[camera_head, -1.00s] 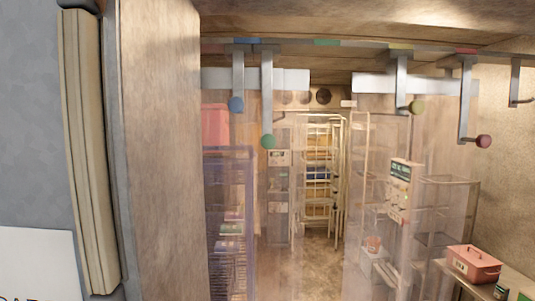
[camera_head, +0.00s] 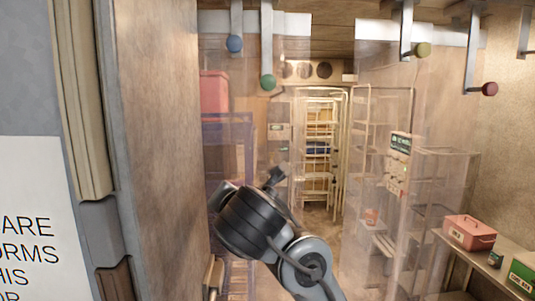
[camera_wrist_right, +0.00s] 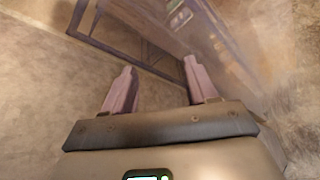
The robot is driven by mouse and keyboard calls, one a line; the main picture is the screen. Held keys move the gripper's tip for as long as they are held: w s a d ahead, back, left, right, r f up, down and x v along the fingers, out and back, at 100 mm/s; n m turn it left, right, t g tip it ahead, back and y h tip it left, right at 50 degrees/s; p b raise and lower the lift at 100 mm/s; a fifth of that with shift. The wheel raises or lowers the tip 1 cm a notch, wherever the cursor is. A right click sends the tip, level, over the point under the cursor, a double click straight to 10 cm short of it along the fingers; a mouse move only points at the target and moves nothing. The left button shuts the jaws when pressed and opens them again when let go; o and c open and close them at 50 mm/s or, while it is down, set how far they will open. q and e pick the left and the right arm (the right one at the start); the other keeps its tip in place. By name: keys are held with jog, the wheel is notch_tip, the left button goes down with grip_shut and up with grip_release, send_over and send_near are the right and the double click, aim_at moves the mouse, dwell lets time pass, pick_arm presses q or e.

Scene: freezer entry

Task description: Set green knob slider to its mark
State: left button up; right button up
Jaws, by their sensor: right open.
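The green knob (camera_head: 267,82) hangs at the lower end of a grey bracket (camera_head: 267,35) in the upper left of the head view. The top of the bracket, the rail and the green mark are outside the picture now. My right gripper (camera_head: 275,178) is below the green knob, apart from it, with its arm coming in from the bottom. In the right wrist view the right gripper (camera_wrist_right: 159,64) is open, with nothing between its fingers. My left gripper is not in view.
A blue knob (camera_head: 234,44) hangs just left of the green one. A yellow knob (camera_head: 423,50) and a red knob (camera_head: 489,89) hang at the right. Clear strip curtains (camera_head: 385,170) hang behind. A wooden wall (camera_head: 160,150) stands at the left; a red box (camera_head: 468,232) sits at lower right.

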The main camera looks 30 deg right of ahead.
notch_tip(320, 180, up, 11)
jog(key=s+d+n+t+h+b, duration=0.1)
jog(key=s+n, duration=0.1)
jog(key=n, duration=0.1)
jog(key=n+t+h+b, duration=0.1)
jog(key=n+h, duration=0.2)
send_near(268, 81)
jog(key=x, duration=0.3)
jog(key=p+x, duration=0.3)
jog(key=x, duration=0.5)
jog(key=shift+w+d+r, duration=0.15)
jog(key=shift+w+d, duration=0.05)
jog(key=shift+w+d+p, duration=0.3)
jog(key=shift+w+p, duration=0.1)
jog(key=shift+w, duration=0.25)
grip_shut()
